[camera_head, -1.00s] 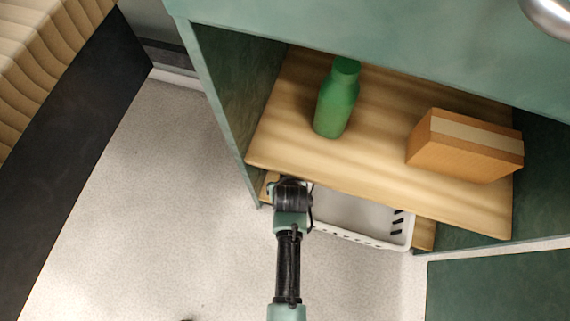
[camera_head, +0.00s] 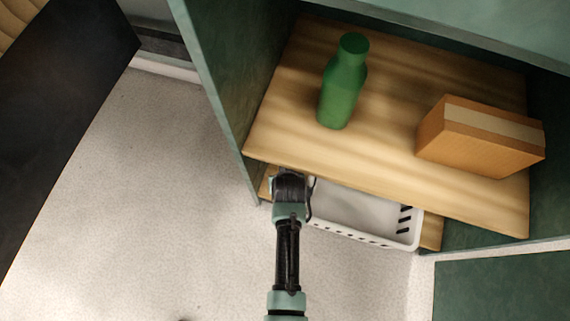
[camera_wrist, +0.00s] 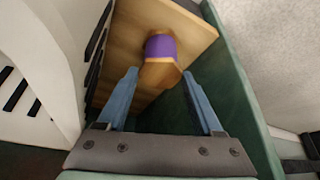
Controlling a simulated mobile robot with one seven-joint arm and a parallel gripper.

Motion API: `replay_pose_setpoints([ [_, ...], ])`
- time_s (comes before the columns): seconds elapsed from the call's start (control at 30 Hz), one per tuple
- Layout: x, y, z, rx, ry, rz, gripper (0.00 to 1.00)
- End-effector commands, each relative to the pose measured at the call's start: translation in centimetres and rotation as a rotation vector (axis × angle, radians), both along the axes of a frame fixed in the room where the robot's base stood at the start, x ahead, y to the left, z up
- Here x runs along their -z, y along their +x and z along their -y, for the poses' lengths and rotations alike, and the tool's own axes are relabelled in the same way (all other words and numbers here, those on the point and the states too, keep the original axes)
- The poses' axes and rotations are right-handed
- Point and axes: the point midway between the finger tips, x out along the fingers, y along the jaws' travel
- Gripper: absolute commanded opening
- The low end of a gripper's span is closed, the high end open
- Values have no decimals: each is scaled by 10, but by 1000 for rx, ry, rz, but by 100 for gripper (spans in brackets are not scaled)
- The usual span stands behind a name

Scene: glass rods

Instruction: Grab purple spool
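The purple spool (camera_wrist: 160,47) shows in the wrist view, a purple band between light wooden ends. It stands on a wooden shelf (camera_wrist: 126,54), between a white basket and a green cabinet wall. My gripper (camera_wrist: 164,84) is open, its two blue fingers spread on either side of the spool's near end. Whether the fingers reach around the spool or stop short of it, I cannot tell. In the head view the spool is hidden under the upper shelf, where the end of my arm also goes out of sight.
A white slotted basket (camera_head: 365,217) sits on the lower shelf, close to the spool; its wall (camera_wrist: 58,50) also shows in the wrist view. The upper shelf (camera_head: 390,165) holds a green bottle (camera_head: 342,88) and a cardboard box (camera_head: 480,140). The floor at left is clear.

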Motion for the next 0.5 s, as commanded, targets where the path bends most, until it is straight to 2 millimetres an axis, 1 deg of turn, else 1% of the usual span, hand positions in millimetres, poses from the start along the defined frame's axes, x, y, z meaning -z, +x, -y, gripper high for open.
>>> replay_pose_setpoints([
  [0.03,0,0,0,0,0,0,25],
  [0.17,0,0,0,0,0,-1,2],
  [0.2,0,0,0,0,0,-1,0],
  [0.5,0,0,0,0,0,0,0],
])
